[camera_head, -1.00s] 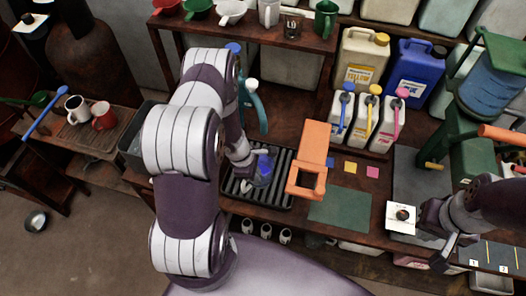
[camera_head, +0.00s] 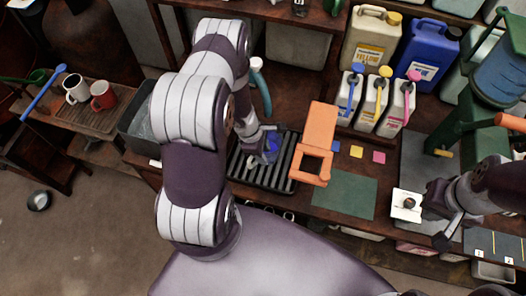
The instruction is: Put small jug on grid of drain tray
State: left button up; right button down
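The small jug looks like the small blue vessel (camera_head: 274,146) over the black slatted drain tray (camera_head: 285,181), towards its upper right part. My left gripper (camera_head: 266,150) is right at the jug and partly covers it. I cannot tell whether its fingers are shut on the jug, or whether the jug touches the grid. My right gripper (camera_head: 436,222) is at the right beside a white card with a dark knob (camera_head: 408,204). Its fingers look apart, with nothing seen between them.
An orange frame (camera_head: 319,130) stands just right of the tray. Yellow, blue and pink-topped bottles (camera_head: 374,103) stand behind. A grey bin (camera_head: 140,127) is left of my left arm. A teal curved tool (camera_head: 262,90) rises behind the tray.

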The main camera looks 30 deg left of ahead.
pick_arm(q)
jog(key=shift+s+d+r, duration=0.1)
jog(key=shift+s+r, duration=0.15)
jog(key=shift+s, duration=0.05)
jog(key=shift+r+p, duration=0.3)
jog(key=shift+r, duration=0.25)
jog(key=p+v, duration=0.1)
jog(key=v, duration=1)
jog(key=s+d+r+m+y, duration=0.1)
jog(key=s+d+r+m, duration=0.2)
jog(key=r+m, duration=0.5)
jog(key=s+d+r+m+y, duration=0.2)
jog(key=d+r+m, duration=0.4)
jog(key=m, duration=0.7)
notch_tip(320, 180, up, 2)
jog(key=shift+s+d+r+m, duration=0.15)
jog(key=shift+s+d+m, duration=0.1)
jog(key=shift+s+m, duration=0.25)
pick_arm(e)
jog(key=shift+s+d+r, duration=0.1)
jog(key=shift+s+r, duration=0.1)
jog(key=shift+r, duration=0.25)
jog(key=shift+s+d+r, duration=0.1)
jog(key=shift+s+r, duration=0.1)
jog(key=shift+r, duration=0.25)
